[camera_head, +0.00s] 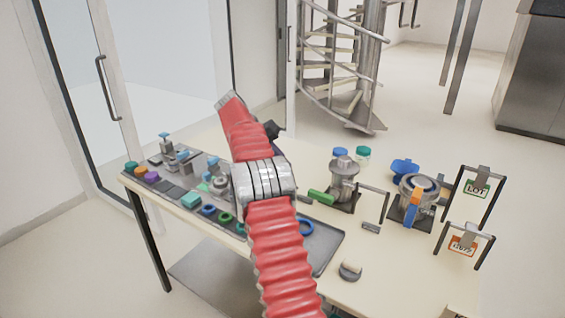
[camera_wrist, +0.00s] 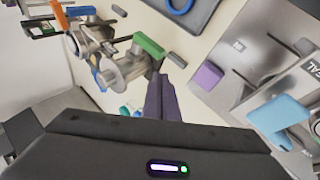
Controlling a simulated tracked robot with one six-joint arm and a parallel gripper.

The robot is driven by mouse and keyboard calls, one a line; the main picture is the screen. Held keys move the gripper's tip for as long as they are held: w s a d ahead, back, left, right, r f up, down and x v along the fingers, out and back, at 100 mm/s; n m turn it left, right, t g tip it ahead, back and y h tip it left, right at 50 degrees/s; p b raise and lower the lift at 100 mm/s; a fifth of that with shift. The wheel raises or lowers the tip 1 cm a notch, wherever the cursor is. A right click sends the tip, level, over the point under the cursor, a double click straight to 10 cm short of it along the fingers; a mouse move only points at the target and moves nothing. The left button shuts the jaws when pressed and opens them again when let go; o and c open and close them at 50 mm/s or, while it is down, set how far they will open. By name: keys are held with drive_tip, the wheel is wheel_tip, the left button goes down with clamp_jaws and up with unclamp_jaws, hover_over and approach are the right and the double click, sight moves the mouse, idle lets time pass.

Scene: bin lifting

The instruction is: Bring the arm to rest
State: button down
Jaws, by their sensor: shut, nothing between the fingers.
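My red, ribbed arm (camera_head: 275,245) reaches up across the middle of the head view, over the table. Its silver joint rings (camera_head: 263,182) are about halfway along it. My gripper (camera_wrist: 158,84) shows in the wrist view as dark fingers pressed together, with nothing between them. It points toward the tabletop, near a green-handled metal fitting in that picture; I cannot tell the gap between them. In the head view the gripper is mostly hidden by the arm; only a dark part shows beside the arm.
The table (camera_head: 405,270) holds a grey tray (camera_head: 325,250), a metal fitting with a green handle (camera_head: 320,198), and a fitting with an orange handle (camera_head: 413,207). Sign frames (camera_head: 478,187) stand at right. Several small parts lie at left. A spiral staircase (camera_head: 340,70) stands behind.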

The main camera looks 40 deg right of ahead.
idle(0.7)
wheel_tip(320, 180, down, 7)
drive_tip(key=w+a+n+t, duration=0.1)
drive_tip(key=a+n, duration=0.1)
drive_tip(key=n, duration=0.1)
drive_tip(key=s+a+n+t+y, duration=0.1)
drive_tip(key=s+a+n+y, duration=0.15)
drive_tip(key=a, duration=0.65)
drive_tip(key=s+a+r+n+t+y, duration=0.1)
drive_tip(key=s+a+r+n+t, duration=0.1)
drive_tip(key=s+a, duration=0.7)
drive_tip(key=s+a+r+n+t+y, duration=0.1)
drive_tip(key=s+a+r+n+t, duration=0.1)
drive_tip(key=s+a, duration=0.7)
drive_tip(key=s+a+r+n+t+y, duration=0.1)
drive_tip(key=s+a+r+t, duration=0.3)
drive_tip(key=s+a, duration=0.5)
drive_tip(key=a+r+n, duration=0.1)
drive_tip(key=a+r, duration=0.1)
drive_tip(key=a, duration=0.5)
drive_tip(key=shift+a, duration=0.25)
drive_tip(key=shift+s+y, duration=0.2)
drive_tip(key=shift+y, duration=0.05)
